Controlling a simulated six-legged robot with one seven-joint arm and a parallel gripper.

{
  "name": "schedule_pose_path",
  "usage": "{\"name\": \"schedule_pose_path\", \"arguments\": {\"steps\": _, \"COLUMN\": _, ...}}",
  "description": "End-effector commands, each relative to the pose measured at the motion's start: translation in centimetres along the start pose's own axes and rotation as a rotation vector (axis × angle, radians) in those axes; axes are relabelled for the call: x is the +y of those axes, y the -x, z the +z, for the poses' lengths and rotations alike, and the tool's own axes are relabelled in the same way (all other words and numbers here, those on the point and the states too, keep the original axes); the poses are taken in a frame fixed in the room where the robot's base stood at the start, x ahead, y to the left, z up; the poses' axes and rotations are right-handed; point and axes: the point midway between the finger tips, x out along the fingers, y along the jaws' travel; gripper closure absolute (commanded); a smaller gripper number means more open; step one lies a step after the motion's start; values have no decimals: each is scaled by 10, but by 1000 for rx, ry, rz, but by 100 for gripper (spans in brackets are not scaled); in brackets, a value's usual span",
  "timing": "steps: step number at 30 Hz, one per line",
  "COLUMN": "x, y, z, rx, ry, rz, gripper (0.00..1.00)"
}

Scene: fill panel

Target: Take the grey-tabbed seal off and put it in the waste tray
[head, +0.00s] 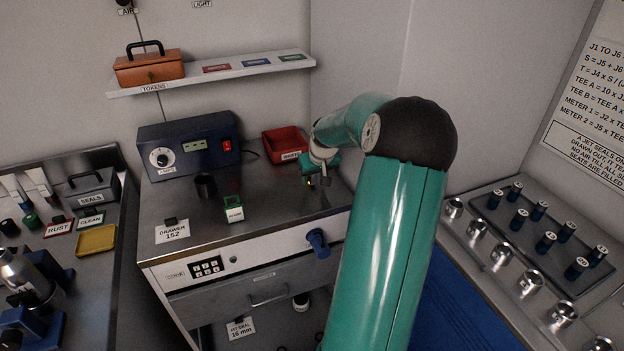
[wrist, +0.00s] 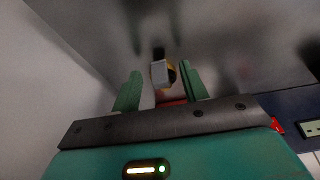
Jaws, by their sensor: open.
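My gripper (head: 318,180) is low over the right part of the steel cabinet top, fingers pointing down. In the wrist view, the fingers of my gripper (wrist: 160,90) are apart. Between them shows a small piece with a light grey block (wrist: 159,73) and yellow and dark parts, which looks like the grey-tabbed seal. I cannot tell whether it touches a finger or rests on the top. A red open tray (head: 285,144) with a label too small to read stands behind and left of my gripper; it looks like the waste tray.
A dark blue power box (head: 188,146) stands at the back left of the cabinet top. A black cup (head: 205,186) and a green-and-white tag (head: 233,208) are further left. A shelf (head: 212,73) hangs above. A wall rises close behind the gripper.

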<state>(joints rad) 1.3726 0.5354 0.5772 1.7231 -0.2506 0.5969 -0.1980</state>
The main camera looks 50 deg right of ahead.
Motion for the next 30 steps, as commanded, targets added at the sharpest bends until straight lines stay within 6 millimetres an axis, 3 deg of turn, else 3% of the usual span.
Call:
{"name": "schedule_pose_path", "arguments": {"steps": 3, "x": 0, "y": 0, "z": 0, "rx": 0, "ry": 0, "rz": 0, "gripper": 58}}
{"name": "schedule_pose_path", "arguments": {"steps": 9, "x": 0, "y": 1, "z": 0, "rx": 0, "ry": -1, "rz": 0, "gripper": 98}}
{"name": "schedule_pose_path", "arguments": {"steps": 10, "x": 0, "y": 1, "z": 0, "rx": 0, "ry": -1, "rz": 0, "gripper": 100}}
{"name": "schedule_pose_path", "arguments": {"steps": 22, "x": 0, "y": 6, "z": -2, "rx": 0, "ry": -1, "rz": 1, "gripper": 100}}
{"name": "schedule_pose_path", "arguments": {"steps": 30, "x": 1, "y": 38, "z": -11, "rx": 3, "ry": -1, "rz": 4, "gripper": 100}}
